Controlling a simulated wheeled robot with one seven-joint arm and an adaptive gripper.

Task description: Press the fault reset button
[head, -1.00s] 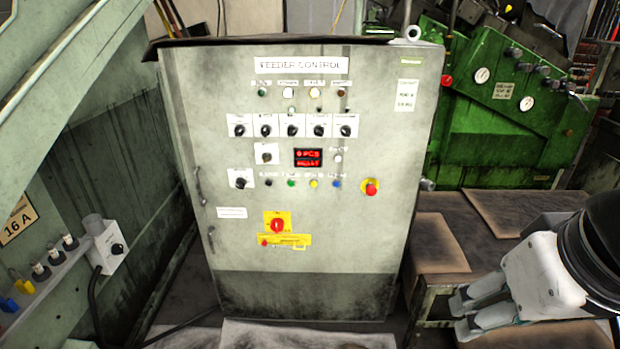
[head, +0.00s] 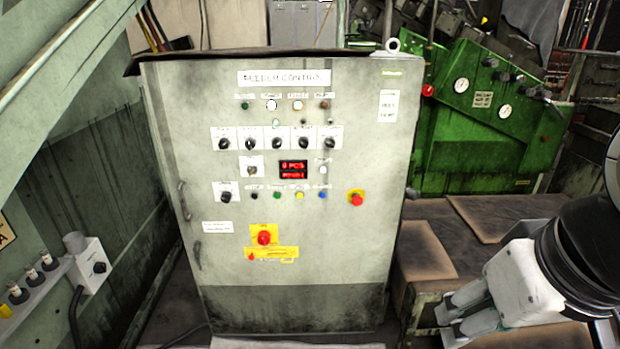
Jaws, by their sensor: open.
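The grey feeder control cabinet (head: 165,150) stands upright in the middle of the head view, its panel facing me. A row of small buttons crosses the panel: a black button (head: 254,196), a green button (head: 277,195), a yellow button (head: 299,195) and a blue button (head: 322,196). Their labels are too blurred to read, so I cannot tell which is the fault reset button. A white button or lamp (head: 323,170) sits beside the red display (head: 293,169). My gripper (head: 444,324) is open and empty at lower right, apart from the cabinet, with its fingers pointing left.
A red emergency stop (head: 357,199) on yellow sits right of the button row. A red rotary switch (head: 264,238) is lower down. A green machine (head: 465,140) stands behind at right. A low bench (head: 425,225) lies beside the cabinet. A sloping green-grey frame is at left.

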